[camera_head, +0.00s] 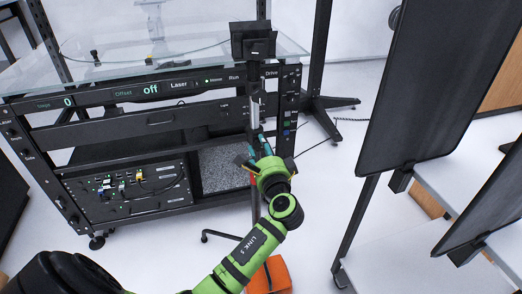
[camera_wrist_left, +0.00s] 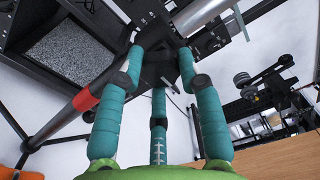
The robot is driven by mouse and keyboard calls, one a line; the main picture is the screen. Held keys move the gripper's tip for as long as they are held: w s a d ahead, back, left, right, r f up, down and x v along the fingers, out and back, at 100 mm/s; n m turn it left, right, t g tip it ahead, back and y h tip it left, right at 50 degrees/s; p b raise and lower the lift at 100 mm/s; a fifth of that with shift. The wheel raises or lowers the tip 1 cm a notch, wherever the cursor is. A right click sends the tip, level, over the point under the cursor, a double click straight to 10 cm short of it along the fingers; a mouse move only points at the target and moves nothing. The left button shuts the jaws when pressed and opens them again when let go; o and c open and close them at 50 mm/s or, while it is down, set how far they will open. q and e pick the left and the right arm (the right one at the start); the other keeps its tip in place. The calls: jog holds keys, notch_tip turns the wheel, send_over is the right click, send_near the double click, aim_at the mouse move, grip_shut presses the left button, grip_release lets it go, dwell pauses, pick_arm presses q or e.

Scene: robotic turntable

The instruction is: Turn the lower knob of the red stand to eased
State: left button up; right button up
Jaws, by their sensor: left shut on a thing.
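The red stand is a tall pole (camera_head: 255,108) in front of the rack's right end, with a black box-shaped head (camera_head: 253,42) on top. In the left wrist view its pole (camera_wrist_left: 205,12) runs diagonally, with a red collar (camera_wrist_left: 85,101) on it. My left gripper (camera_head: 258,143) is at the pole's middle height. In the left wrist view the teal fingers of the gripper (camera_wrist_left: 161,68) close around a dark knob (camera_wrist_left: 160,62) beside the pole. The fingers hide much of the knob, and its marking cannot be read. My right gripper is not in view.
A black equipment rack (camera_head: 110,130) with a glass top (camera_head: 190,42) stands behind and left of the stand. Dark panels (camera_head: 440,75) stand at the right. An orange block (camera_head: 272,276) is on the floor below my left arm. White floor is clear right of the arm.

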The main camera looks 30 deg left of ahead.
pick_arm(q)
jog(key=shift+a+r, duration=0.1)
jog(key=o, duration=1.1)
jog(key=shift+o, duration=0.2)
jog(key=shift+s, duration=0.1)
jog(key=shift+s+d, duration=0.2)
jog(key=shift+d, duration=0.25)
jog(key=v, duration=1.1)
